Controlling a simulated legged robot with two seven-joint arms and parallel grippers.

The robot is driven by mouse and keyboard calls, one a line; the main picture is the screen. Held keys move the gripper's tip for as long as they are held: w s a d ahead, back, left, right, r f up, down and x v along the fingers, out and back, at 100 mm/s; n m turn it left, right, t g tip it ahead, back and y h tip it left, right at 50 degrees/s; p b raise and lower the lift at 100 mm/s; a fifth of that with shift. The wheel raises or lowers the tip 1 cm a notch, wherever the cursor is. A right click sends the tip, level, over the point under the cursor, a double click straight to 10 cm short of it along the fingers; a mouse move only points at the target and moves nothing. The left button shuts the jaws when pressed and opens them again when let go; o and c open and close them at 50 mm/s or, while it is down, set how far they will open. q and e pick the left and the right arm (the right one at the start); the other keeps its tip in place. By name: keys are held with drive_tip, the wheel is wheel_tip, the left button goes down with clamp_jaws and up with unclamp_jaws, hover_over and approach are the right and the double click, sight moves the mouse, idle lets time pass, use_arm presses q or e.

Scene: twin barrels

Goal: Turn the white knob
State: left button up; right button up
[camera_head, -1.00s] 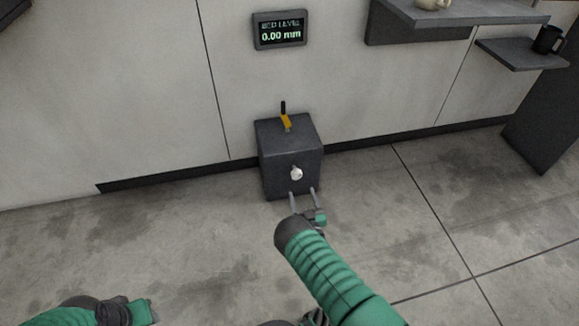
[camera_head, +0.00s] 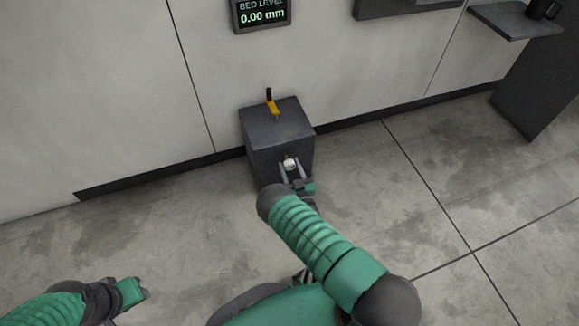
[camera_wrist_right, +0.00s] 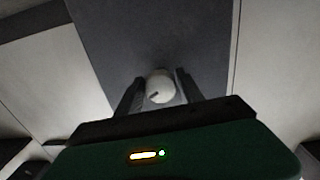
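The white knob (camera_head: 290,164) is on the front face of a dark grey box (camera_head: 262,140) standing on the floor against the wall. In the right wrist view the round knob (camera_wrist_right: 160,88) has a dark mark on its face. My right gripper (camera_head: 289,168) is open, with one finger on each side of the knob. Narrow gaps seem to show beside the knob, and I cannot tell whether a finger touches it. My left gripper (camera_head: 132,292) is low at the left, far from the box; its fingers are not clear.
A yellow lever with a black grip (camera_head: 271,103) stands on top of the box. A display (camera_head: 262,14) on the wall reads 0.00 mm. Dark shelves (camera_head: 513,20) are at the upper right, one with a black mug (camera_head: 541,9). The floor around the box is clear.

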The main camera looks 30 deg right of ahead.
clamp_jaws()
